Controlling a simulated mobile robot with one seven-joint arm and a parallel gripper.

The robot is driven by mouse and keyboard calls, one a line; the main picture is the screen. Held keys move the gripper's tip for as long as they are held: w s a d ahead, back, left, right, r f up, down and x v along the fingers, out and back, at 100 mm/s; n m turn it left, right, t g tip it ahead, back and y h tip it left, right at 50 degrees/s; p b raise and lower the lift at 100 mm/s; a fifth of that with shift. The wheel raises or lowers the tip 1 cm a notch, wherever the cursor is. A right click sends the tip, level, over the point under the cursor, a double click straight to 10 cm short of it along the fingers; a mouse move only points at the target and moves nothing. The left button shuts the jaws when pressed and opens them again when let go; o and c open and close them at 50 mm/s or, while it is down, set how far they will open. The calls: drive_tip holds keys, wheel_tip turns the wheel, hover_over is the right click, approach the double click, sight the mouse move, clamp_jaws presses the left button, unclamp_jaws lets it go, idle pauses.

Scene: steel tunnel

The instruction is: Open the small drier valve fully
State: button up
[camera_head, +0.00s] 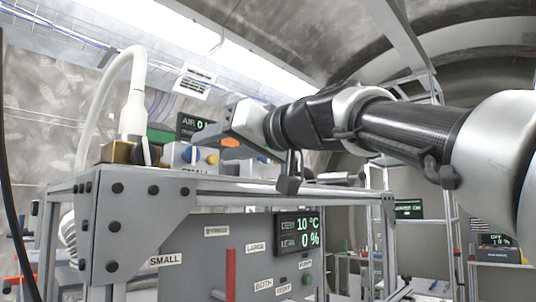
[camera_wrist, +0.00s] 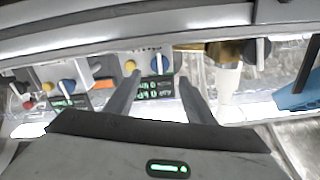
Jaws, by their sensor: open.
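The small drier's grey box, labelled SMALL, stands on top of the frame in the head view, with a yellow knob (camera_head: 185,154) and a blue knob (camera_head: 212,158). Left of it is a brass valve block (camera_head: 122,152) with a white hose fitting. The wrist view shows the brass block (camera_wrist: 222,50) on the right, with a lever handle (camera_wrist: 262,52) beside it. My gripper (camera_wrist: 160,78) is open and empty. The blue knob (camera_wrist: 157,64) and a green-lit display (camera_wrist: 155,88) show between its fingers, the yellow knob (camera_wrist: 130,66) near the left fingertip. I see no contact.
A white hose (camera_head: 95,90) arches up from the brass block. The metal frame (camera_head: 230,185) runs under the boxes, with a panel and a 10 °C, 0 % display (camera_head: 298,234) below. More knobs (camera_wrist: 67,87) and an orange part (camera_wrist: 104,84) lie left in the wrist view.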

sight(194, 152)
drive_tip(key=p+x, duration=0.1)
drive_tip(key=x, duration=0.6)
drive_tip(key=shift+p, duration=0.35)
drive_tip(key=c, duration=1.1)
drive_tip(key=shift+o, duration=0.2)
